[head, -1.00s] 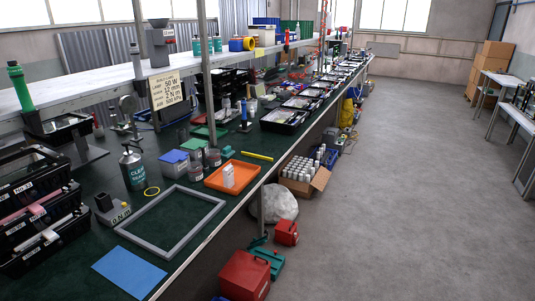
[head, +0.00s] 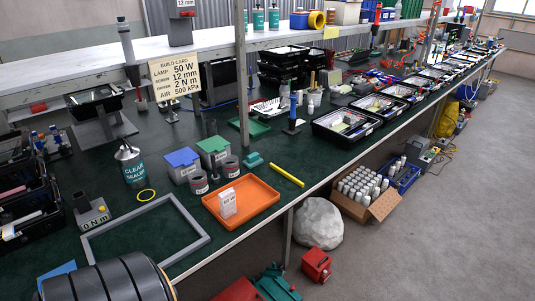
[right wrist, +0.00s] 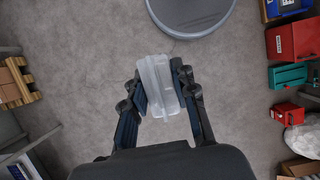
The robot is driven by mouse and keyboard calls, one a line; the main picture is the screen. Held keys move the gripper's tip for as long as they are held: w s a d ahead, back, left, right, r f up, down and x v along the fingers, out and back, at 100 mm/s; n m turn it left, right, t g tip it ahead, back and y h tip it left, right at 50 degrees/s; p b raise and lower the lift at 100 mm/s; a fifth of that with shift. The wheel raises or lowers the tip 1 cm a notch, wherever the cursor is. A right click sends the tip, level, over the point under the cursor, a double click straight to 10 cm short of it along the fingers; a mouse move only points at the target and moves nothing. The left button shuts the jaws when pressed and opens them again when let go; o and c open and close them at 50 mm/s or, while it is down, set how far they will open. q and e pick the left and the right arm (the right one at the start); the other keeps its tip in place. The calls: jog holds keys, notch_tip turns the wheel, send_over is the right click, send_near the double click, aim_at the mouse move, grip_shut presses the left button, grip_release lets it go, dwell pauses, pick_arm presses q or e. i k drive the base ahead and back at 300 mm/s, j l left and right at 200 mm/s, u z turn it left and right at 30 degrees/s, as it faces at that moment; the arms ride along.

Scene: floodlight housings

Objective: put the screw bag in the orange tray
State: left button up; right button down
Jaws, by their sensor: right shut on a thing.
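The orange tray (head: 246,217) lies on the green bench top near its front edge in the head view. A small white labelled pack (head: 228,203) stands in it. In the right wrist view my right gripper (right wrist: 162,88) is shut on a pale, see-through pack, which I take for the screw bag (right wrist: 158,85). The bag is pinched between the two fingers, with the grey floor in the background. Neither gripper shows in the head view, and my left gripper is in no view.
A grey frame (head: 147,228), a yellow stick (head: 287,175) and lidded boxes, blue (head: 181,165) and green (head: 213,152), lie around the tray. A bench post (head: 288,235) stands at the front. On the floor are a white sack (head: 318,223) and a red box (head: 316,264).

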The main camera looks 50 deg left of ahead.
aim_at(246, 205)
jog(key=i+u, duration=0.3)
jog(key=i, duration=0.35)
jog(key=i+l+u, duration=0.35)
jog(key=i, duration=0.25)
jog(key=i+j+u, duration=0.1)
jog(key=u, duration=0.35)
jog(key=i+u, duration=0.2)
jog(key=u, duration=0.3)
jog(key=i+u, duration=0.15)
jog(key=u, duration=0.3)
jog(key=i+l+u, duration=0.15)
jog(key=u, duration=0.35)
jog(key=i+l+u, duration=0.15)
jog(key=u, duration=0.3)
jog(key=i, duration=0.1)
